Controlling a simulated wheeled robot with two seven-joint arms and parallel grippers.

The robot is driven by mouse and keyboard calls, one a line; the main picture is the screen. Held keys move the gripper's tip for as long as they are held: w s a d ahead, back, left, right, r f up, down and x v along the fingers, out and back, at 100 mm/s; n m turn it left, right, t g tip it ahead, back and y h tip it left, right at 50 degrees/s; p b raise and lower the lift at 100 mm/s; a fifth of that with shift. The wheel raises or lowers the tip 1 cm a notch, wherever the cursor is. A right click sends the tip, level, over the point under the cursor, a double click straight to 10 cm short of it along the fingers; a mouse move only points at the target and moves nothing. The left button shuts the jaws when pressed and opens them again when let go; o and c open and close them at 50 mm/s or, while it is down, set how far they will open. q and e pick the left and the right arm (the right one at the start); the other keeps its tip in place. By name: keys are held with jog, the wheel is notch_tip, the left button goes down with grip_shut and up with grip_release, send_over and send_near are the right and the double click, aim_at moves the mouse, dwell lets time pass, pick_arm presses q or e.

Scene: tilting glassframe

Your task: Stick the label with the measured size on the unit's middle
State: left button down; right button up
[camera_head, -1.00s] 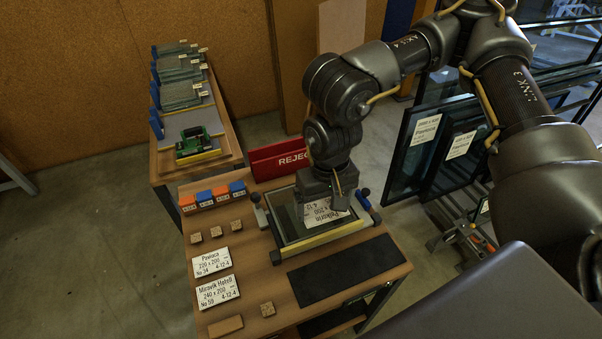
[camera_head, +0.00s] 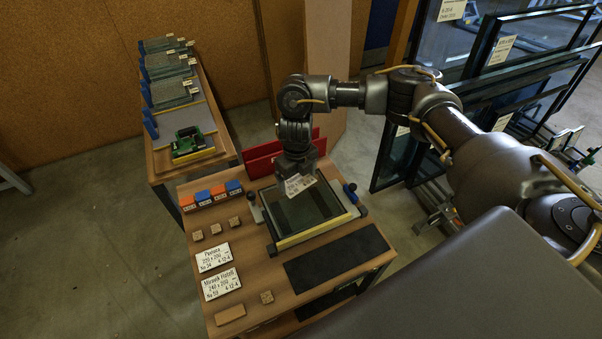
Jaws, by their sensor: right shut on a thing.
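The glass unit (camera_head: 318,213) lies flat in a frame with yellow edges on the wooden bench. My right gripper (camera_head: 297,176) points down over the back left part of the unit. It is shut on a white printed label (camera_head: 300,186), which is tilted; its print is too small to read. I cannot tell whether the label touches the glass, and the fingertips are mostly hidden. Two other white labels, Pavloca (camera_head: 214,258) and Mirovik Hotell (camera_head: 221,284), lie on the bench at the left. My left gripper is not in view.
A red sign (camera_head: 262,163) stands behind the unit. Orange and blue blocks (camera_head: 211,194) and small wooden blocks (camera_head: 214,229) lie at the left. A dark mat (camera_head: 337,258) lies in front. Large glass panes (camera_head: 480,95) stand at the right.

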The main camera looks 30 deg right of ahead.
aim_at(301, 201)
jog(key=m, duration=0.1)
jog(key=d+f+m, duration=0.1)
jog(key=m, duration=0.1)
jog(key=shift+d, duration=0.15)
jog(key=shift+f, duration=0.1)
notch_tip(301, 201, down, 8)
jog(key=b, duration=0.6)
jog(key=shift+r, duration=0.2)
jog(key=shift+f+b, duration=0.35)
jog(key=shift+f, duration=0.1)
dwell(0.7)
jog(key=o, duration=0.7)
notch_tip(301, 201, up, 11)
jog(key=shift+f, duration=0.1)
